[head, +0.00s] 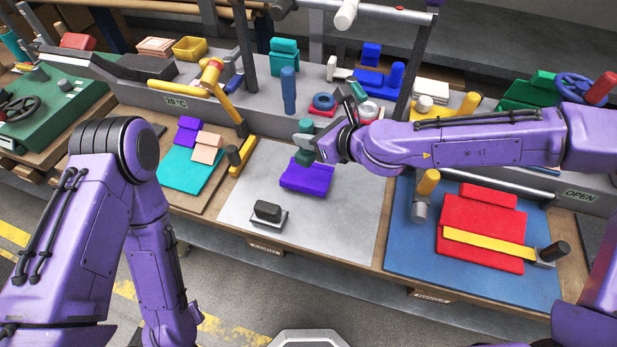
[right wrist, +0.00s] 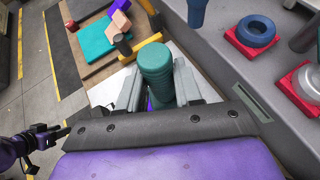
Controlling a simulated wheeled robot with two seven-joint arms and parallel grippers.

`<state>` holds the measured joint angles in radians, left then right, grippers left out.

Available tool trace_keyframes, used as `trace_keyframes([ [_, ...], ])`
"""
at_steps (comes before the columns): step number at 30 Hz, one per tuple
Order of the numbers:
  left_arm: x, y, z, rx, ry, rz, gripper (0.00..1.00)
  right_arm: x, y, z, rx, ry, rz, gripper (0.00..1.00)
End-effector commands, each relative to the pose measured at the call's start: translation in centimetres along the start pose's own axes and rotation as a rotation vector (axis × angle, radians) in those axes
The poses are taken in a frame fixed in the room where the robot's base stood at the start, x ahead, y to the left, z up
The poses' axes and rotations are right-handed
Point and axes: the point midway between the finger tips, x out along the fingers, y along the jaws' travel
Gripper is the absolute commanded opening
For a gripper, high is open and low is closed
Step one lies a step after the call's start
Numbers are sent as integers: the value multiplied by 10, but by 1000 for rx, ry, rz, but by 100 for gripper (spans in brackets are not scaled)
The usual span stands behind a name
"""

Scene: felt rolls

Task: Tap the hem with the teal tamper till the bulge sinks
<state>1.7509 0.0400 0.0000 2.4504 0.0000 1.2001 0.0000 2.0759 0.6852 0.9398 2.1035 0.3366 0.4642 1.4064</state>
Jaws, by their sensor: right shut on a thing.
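My right gripper (head: 309,144) is shut on the teal tamper (head: 303,158), which stands about upright over the purple felt (head: 305,180) on the pale grey mat. In the right wrist view the tamper's rounded teal top (right wrist: 155,60) rises between the two grey fingers (right wrist: 158,92). The tamper's foot appears at the felt's far edge; I cannot tell whether it touches. The hem and any bulge there are hidden or too small to make out. My left arm comes in at the left and bends down; its gripper is not in view.
A black-handled block (head: 268,212) sits on the grey mat (head: 345,215) in front of the felt. Red felt with a yellow strip (head: 490,245) lies on the blue mat at right. Teal felt (head: 190,172) lies at left. A grey shelf with tools stands behind.

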Motion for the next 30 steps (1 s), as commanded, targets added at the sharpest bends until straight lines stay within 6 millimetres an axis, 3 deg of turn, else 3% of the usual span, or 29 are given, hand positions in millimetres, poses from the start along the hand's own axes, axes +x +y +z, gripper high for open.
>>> trace_keyframes([
  [1, 22, 2, 9, 0, 0, 0, 43, 12, 0, -23, 2, 2, 0, 0],
  [5, 60, 5, 25, 0, -1, 0, 43, 33, 0, -62, 4, 2, 0, 0],
  [19, -6, -1, -2, 0, 0, 0, 43, -4, 0, 7, 1, 1, 0, 0],
  [30, -4, 0, -1, 0, 0, 0, 43, -3, 0, 6, 1, 1, 0, 0],
])
